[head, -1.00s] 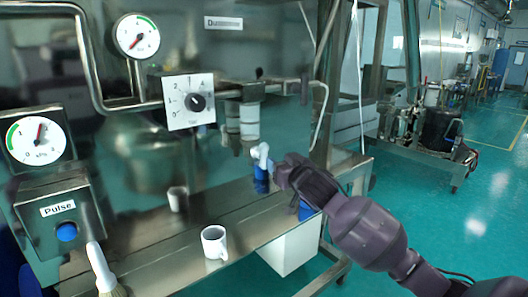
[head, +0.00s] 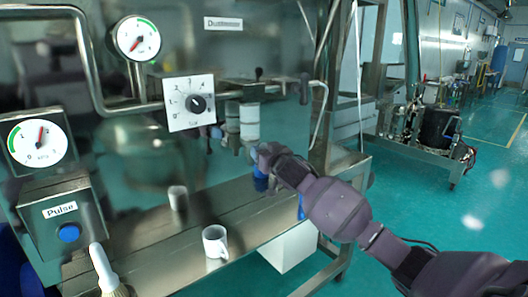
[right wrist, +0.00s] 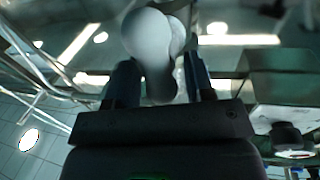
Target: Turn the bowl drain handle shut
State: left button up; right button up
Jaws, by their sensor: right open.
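A white rounded piece (right wrist: 148,38), which looks like the drain handle, shows in the right wrist view between and beyond the two dark fingers of my right gripper (right wrist: 160,78). The fingers are apart, one on each side of its lower part; I cannot tell whether they touch it. In the head view my right gripper (head: 264,153) is at the machine's front and hides most of the handle. A blue part (head: 260,182) shows just below. Whether the handle is turned open or shut is hidden. My left gripper is not in view.
A white mug (head: 215,242) and a brush (head: 103,270) stand on the metal ledge (head: 190,256). A white box (head: 288,247) is below the ledge. A dial (head: 197,103), two gauges and a Pulse button (head: 69,233) are at left. Open floor lies to the right.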

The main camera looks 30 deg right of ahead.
jog(key=shift+c, duration=0.5)
jog(key=c, duration=0.8)
jog(key=n, duration=0.4)
jog(key=shift+a+f+n+t+b, duration=0.1)
jog(key=shift+a+n+t+b, duration=0.2)
jog(key=shift+n+t+b, duration=0.1)
pick_arm(q)
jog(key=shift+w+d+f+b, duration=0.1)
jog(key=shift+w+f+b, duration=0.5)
jog(key=shift+b, duration=0.45)
pick_arm(e)
jog(key=shift+a+f+n+t+y, duration=0.2)
jog(key=shift+n+y, duration=0.4)
jog(key=shift+n, duration=1.95)
jog(key=shift+a+f+n+t+y, duration=0.15)
jog(key=shift+f+n+t+y, duration=0.35)
jog(key=shift+n, duration=2.1)
jog(key=shift+a+f+n+t+y, duration=0.15)
jog(key=shift+n+y, duration=0.55)
jog(key=shift+n, duration=1.85)
